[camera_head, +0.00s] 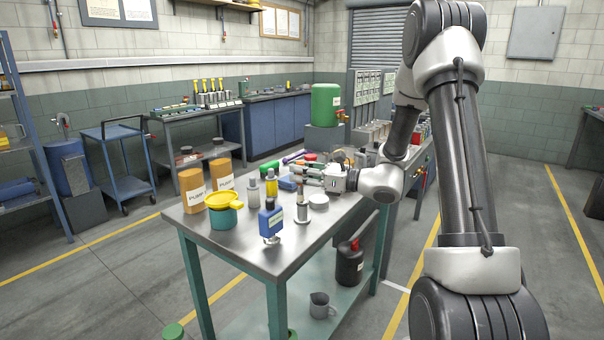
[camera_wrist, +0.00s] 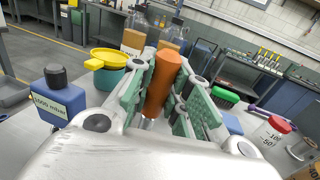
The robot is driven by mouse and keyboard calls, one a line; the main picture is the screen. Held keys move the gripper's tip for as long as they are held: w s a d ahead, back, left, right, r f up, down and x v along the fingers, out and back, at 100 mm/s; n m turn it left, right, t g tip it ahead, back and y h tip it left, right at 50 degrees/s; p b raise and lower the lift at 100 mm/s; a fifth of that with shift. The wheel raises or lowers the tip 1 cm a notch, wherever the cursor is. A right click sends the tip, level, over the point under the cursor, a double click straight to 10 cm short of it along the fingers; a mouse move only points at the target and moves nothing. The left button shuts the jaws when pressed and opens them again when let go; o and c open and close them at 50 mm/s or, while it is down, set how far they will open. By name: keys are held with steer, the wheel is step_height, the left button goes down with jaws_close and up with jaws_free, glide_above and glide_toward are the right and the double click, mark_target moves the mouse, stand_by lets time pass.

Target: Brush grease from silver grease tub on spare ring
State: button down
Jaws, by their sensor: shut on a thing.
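My gripper (camera_wrist: 162,82) is shut on an upright orange-brown handle (camera_wrist: 165,75), which looks like a brush handle. A silver part shows below the handle, and its lower end is hidden by my wrist. In the head view my gripper (camera_head: 312,176) reaches left over the metal workbench (camera_head: 240,252). A small silver upright piece (camera_head: 302,212) stands on the bench below it. A pale round disc or lid (camera_head: 318,202) lies beside that piece. I cannot tell the silver grease tub or the spare ring for certain in either view.
Near my gripper stand a blue labelled bottle (camera_head: 270,222), a teal tub with a yellow funnel-like top (camera_head: 224,214), brown containers (camera_head: 191,190) and a red-capped jar (camera_wrist: 268,136). Several bottles crowd the bench's middle. Its front left corner is clear.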

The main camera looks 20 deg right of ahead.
mark_target(301, 161)
steer(key=shift+r, duration=3)
steer(key=shift+r, duration=0.1)
steer(key=shift+r, duration=1.4)
